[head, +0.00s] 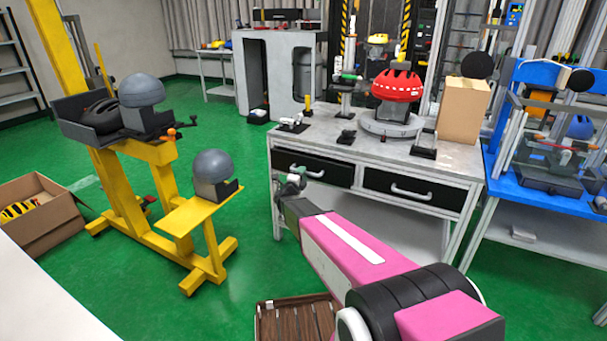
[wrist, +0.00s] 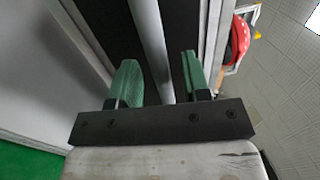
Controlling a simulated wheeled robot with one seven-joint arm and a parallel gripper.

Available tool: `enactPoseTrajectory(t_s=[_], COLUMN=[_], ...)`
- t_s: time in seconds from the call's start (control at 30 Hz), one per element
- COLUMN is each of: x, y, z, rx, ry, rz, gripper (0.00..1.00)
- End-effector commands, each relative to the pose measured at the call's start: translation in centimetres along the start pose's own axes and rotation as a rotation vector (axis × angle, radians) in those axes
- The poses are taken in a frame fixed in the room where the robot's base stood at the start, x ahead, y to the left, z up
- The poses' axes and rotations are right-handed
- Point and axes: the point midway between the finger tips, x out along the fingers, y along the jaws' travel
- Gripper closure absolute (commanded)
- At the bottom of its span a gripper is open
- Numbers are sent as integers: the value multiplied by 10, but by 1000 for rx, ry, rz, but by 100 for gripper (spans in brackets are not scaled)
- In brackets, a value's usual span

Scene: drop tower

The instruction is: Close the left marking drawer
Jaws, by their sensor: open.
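The left marking drawer (head: 325,166) has a black front in the grey workbench, with a pale bar handle. How far it stands out cannot be made out. My gripper (head: 291,181) is at the left part of this drawer front, by the handle. In the wrist view, its two green fingers (wrist: 160,68) are apart, with the grey handle bar (wrist: 150,40) running between them. The black drawer front (wrist: 112,25) lies behind the bar. Contact between fingers and bar cannot be told.
The right drawer (head: 425,191) has its own handle. A red helmet (head: 397,84) on a round base and a cardboard box (head: 463,110) stand on the bench top (head: 290,139). A yellow stand (head: 200,215) is to the left. A slatted crate (head: 297,322) is near my arm.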

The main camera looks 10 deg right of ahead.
Motion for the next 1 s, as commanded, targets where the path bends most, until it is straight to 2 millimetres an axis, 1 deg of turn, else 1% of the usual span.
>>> enactPoseTrajectory(t_s=[0.03,0.17,0.47,0.5,0.57,0.6,0.63,0.77,0.83,1.0], x=[6,13,15,15,15,15,15,15,20,46], y=[0,0,0,0,0,0,0,0,1,8], z=[1,0,0,0,0,0,0,0,0,2], rx=[0,0,0,1,1,1,1,1,1,1], ry=[0,0,0,0,0,0,0,0,1,1], rz=[0,0,0,0,0,0,0,0,0,1], gripper=[57,57,57,63,83,96,100,100,100,100])
